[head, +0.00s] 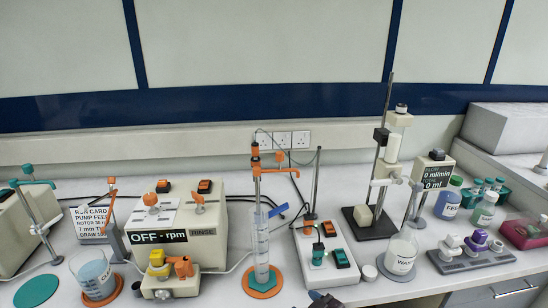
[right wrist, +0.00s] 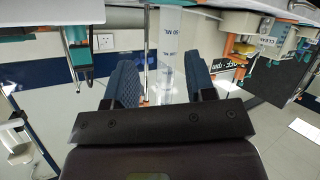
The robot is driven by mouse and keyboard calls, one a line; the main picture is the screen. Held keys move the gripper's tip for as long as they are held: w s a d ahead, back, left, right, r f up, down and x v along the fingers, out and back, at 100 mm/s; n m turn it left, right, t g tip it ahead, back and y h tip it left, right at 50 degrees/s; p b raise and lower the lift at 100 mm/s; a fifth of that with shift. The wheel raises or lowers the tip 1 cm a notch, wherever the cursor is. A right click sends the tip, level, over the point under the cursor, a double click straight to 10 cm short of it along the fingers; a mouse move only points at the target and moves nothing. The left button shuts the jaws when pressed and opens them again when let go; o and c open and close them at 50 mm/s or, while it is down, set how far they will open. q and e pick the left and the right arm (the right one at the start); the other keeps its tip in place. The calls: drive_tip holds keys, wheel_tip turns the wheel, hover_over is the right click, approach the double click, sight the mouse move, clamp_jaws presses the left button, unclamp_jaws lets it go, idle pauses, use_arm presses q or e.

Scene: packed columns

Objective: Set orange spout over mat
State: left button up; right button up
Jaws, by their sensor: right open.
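Another orange spout (head: 268,168) stands at the centre, above a tall clear measuring cylinder (head: 261,240). My right gripper (right wrist: 158,66) is open in the right wrist view. The cylinder (right wrist: 167,50) shows between its blue fingers, apparently untouched; its depth is unclear. My left gripper is not in view.
A teal spout (head: 28,183) and teal mat (head: 36,292) are at far left. A pump box (head: 178,232) is left of the cylinder, a switch box (head: 328,262) right. Bottles and a tube rack crowd the right.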

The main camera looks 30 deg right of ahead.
drive_tip(key=w+d+r+n+t+y, duration=0.2)
drive_tip(key=w+d+r, duration=0.5)
drive_tip(key=w+r, duration=0.6)
drive_tip(key=t+y, duration=0.2)
approach(283, 157)
drive_tip(key=d+x, duration=0.1)
drive_tip(key=x, duration=0.1)
drive_tip(key=shift+m+y, duration=0.5)
drive_tip(key=shift+m, duration=0.3)
drive_tip(key=x, duration=1.1)
drive_tip(key=shift+a+f+b, duration=0.15)
drive_tip(key=shift+a+b, duration=0.1)
drive_tip(key=shift+b, duration=0.1)
clamp_jaws()
